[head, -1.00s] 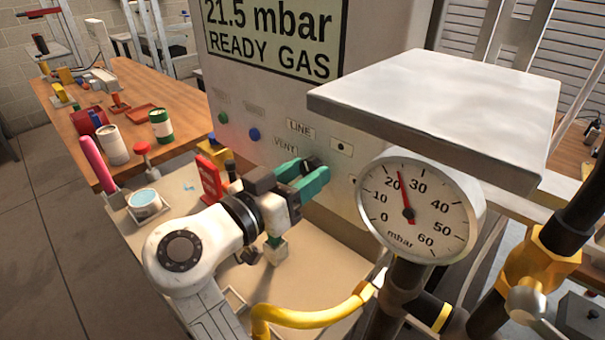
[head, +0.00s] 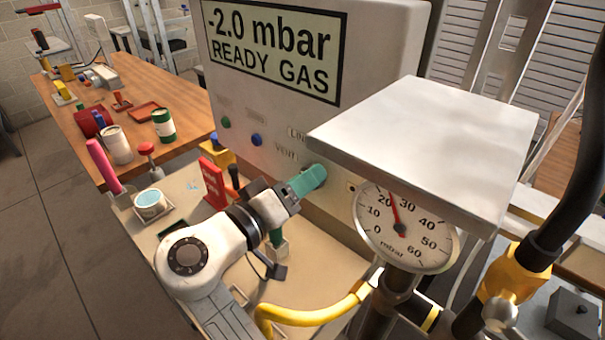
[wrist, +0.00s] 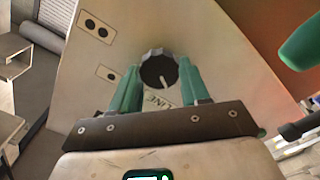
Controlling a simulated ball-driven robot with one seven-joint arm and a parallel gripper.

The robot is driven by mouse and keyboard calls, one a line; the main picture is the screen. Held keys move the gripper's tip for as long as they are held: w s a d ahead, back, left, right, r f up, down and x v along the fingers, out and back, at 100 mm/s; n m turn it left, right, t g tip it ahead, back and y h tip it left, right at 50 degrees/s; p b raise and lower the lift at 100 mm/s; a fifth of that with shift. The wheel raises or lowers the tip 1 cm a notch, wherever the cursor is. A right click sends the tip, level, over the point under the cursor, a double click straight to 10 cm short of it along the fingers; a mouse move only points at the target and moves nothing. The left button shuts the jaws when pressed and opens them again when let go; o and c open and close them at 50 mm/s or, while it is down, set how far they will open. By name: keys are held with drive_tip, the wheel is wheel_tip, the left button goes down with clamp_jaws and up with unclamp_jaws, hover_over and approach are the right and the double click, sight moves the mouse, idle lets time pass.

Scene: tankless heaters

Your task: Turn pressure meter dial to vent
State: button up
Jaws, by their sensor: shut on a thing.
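The pressure meter is a beige box (head: 335,125) with a display (head: 278,48) reading "-2.0 mbar READY GAS". Its black dial (wrist: 158,68) has a ribbed rim and sits between my green fingers in the wrist view. My gripper (head: 312,178) is shut on the dial; it also shows in the wrist view (wrist: 160,78). The dial's white mark points down in that view, toward a partly hidden label that appears to read LINE. In the head view my fingers cover the dial; the VENT label (head: 286,152) is just left of them.
A round gauge (head: 405,225) on a dark pipe and a grey plate (head: 425,145) stand close right of my gripper. A yellow hose (head: 310,314) crosses in front. A red stand (head: 213,182) and a cup (head: 149,203) are on the bench at left.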

drive_tip(key=shift+n+p, duration=0.35)
drive_tip(key=shift+n, duration=0.25)
drive_tip(key=shift+a, duration=0.1)
drive_tip(key=o, duration=1.1)
drive_tip(key=shift+c, duration=0.2)
drive_tip(key=b+v, duration=0.1)
drive_tip(key=v, duration=0.9)
drive_tip(key=shift+s+a+b, duration=0.25)
drive_tip(key=shift+s+b, duration=0.05)
drive_tip(key=shift+b, duration=0.1)
